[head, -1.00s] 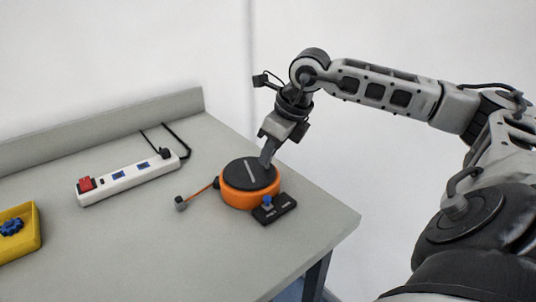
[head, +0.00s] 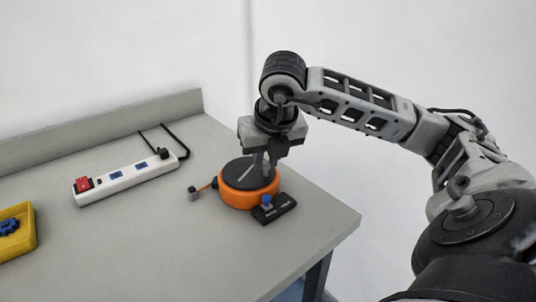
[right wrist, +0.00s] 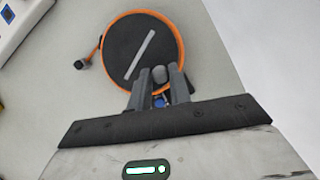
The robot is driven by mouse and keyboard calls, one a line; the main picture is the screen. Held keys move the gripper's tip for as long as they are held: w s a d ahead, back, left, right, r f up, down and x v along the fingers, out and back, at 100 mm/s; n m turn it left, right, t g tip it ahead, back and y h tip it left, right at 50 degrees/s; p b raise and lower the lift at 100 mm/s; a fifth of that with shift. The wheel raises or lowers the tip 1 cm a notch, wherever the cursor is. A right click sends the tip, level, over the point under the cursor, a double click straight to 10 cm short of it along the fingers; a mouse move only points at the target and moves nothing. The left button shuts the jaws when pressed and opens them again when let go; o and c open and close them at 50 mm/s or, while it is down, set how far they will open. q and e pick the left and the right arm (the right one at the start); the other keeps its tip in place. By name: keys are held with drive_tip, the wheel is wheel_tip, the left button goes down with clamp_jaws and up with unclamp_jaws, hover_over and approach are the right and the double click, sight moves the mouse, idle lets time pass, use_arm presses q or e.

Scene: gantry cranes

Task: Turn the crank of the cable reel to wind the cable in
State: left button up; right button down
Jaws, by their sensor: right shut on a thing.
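The cable reel (head: 240,198) is an orange drum with a black top and a light stripe across it, near the right end of the bench. Its crank knob (right wrist: 159,74) is a grey peg at the rim of the top, between the fingers in the right wrist view. My right gripper (head: 264,170) points down over the near right part of the reel and is shut on the crank knob. A short orange cable (head: 205,188) runs out from the reel's left side to a grey plug (head: 194,193) lying on the bench. My left gripper is not in view.
A black block with a blue switch (head: 274,209) sits against the reel's front right. A white power strip (head: 126,177) with a red switch lies to the left. A yellow tray (head: 17,248) holds a blue part (head: 9,227). The bench front is clear.

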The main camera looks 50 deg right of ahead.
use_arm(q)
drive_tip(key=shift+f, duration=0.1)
use_arm(e)
drive_tip(key=shift+a, duration=0.1)
idle(0.4)
drive_tip(key=c, duration=1.3)
unclamp_jaws()
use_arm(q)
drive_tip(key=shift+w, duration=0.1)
use_arm(e)
drive_tip(key=shift+s+r, duration=0.1)
drive_tip(key=shift+r, duration=0.2)
use_arm(q)
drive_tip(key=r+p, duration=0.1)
drive_tip(key=p, duration=0.2)
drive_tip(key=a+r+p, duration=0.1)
drive_tip(key=p, duration=0.2)
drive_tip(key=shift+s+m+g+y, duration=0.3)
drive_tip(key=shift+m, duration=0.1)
use_arm(e)
drive_tip(key=v, duration=1.5)
drive_tip(key=shift+a, duration=0.2)
